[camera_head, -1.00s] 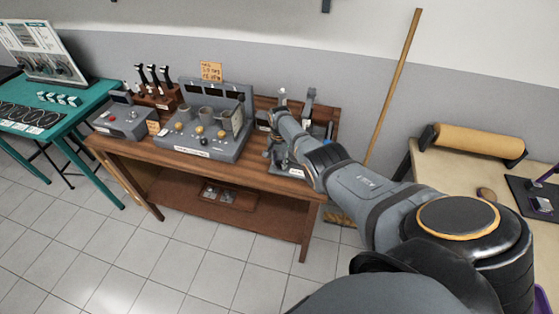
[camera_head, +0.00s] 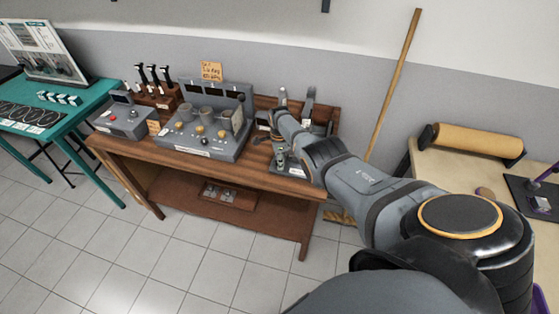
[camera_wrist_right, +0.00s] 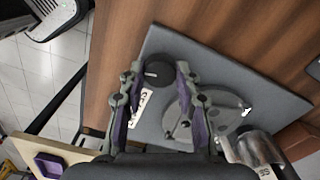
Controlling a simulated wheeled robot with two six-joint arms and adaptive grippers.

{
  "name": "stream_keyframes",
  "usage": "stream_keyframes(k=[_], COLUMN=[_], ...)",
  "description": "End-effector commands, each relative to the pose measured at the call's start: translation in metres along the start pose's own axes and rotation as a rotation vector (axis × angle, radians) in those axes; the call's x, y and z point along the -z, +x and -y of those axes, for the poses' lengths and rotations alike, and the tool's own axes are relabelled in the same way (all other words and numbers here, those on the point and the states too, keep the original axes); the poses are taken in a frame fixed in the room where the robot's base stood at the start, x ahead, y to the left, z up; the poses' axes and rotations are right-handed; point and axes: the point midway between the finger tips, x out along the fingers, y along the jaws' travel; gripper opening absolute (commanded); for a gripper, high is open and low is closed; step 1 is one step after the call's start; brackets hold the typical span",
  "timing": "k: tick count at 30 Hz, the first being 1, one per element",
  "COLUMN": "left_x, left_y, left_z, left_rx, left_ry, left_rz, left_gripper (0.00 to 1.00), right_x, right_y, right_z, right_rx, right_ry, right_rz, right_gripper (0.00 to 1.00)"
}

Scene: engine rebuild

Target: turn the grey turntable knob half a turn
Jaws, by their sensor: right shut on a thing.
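The turntable knob (camera_wrist_right: 157,73) is a dark grey round knob with a light mark, on a grey base plate (camera_wrist_right: 265,88). My right gripper (camera_wrist_right: 158,76) is shut on it, one finger on each side, in the right wrist view. The round grey turntable disc (camera_wrist_right: 207,112) lies beside the knob, partly hidden by a finger. A white label (camera_wrist_right: 142,106) sits by the knob. In the head view my right gripper (camera_head: 279,152) is over the right end of the wooden bench and the knob cannot be made out. My left gripper is not in view.
The wooden bench (camera_head: 200,163) also holds a grey control console (camera_head: 208,145), a smaller grey box (camera_head: 122,122) and a rack of black-handled tools (camera_head: 157,90). A metal cylinder (camera_wrist_right: 258,150) stands close to the disc. A broom (camera_head: 393,85) leans on the wall to the right.

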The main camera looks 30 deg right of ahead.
Motion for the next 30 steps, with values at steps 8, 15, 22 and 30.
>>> stream_keyframes(k=[8,15,22,30], left_x=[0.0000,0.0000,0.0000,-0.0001], left_y=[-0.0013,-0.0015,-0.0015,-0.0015], left_z=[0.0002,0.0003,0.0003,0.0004], left_rx=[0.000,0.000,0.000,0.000], left_ry=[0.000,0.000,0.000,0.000], left_rz=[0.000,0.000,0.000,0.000], left_gripper=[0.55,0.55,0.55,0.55], right_x=[-0.0002,-0.0002,-0.0002,-0.0002], right_y=[-0.0035,-0.0035,-0.0036,-0.0036], right_z=[0.0032,0.0033,0.0035,0.0035], right_rx=[0.008,0.009,0.009,0.010], right_ry=[0.136,0.184,0.193,0.192], right_rz=[0.001,0.002,0.002,0.002], right_gripper=[0.01,0.01,0.01,0.41])
